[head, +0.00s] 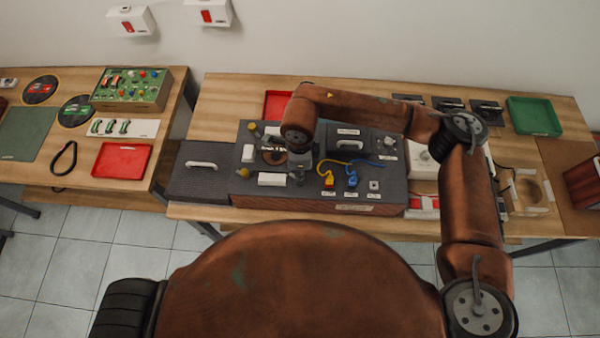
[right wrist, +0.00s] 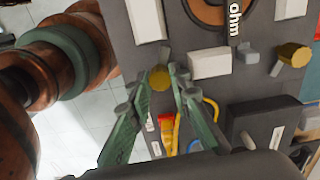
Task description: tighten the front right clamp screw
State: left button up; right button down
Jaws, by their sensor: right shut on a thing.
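The front right clamp screw, with a round yellow head (right wrist: 160,78), sits between the fingertips of my right gripper (right wrist: 161,84) in the right wrist view. The green fingers are shut on the head from both sides. In the head view my right gripper (head: 298,172) reaches down onto the dark grey hifi unit (head: 220,186) and hides this screw. Other yellow clamp screws show at the unit's back left (head: 254,129) and front left (head: 243,173). Another yellow screw (right wrist: 293,55) shows in the right wrist view. My left gripper is not in view.
White blocks (head: 271,180) stand close to the gripper. An orange plug (head: 328,180) and a blue plug (head: 352,179) with cables are just right of it. A grey lid with a handle (head: 202,165) lies to the left. A red tray (head: 121,160) rests on the left table.

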jog(key=shift+m+b, duration=0.45)
jog(key=shift+m, duration=1.75)
jog(key=c, duration=1.8)
grip_release()
jog(key=shift+o, duration=0.2)
notch_tip(320, 180, up, 12)
jog(key=shift+r, duration=0.1)
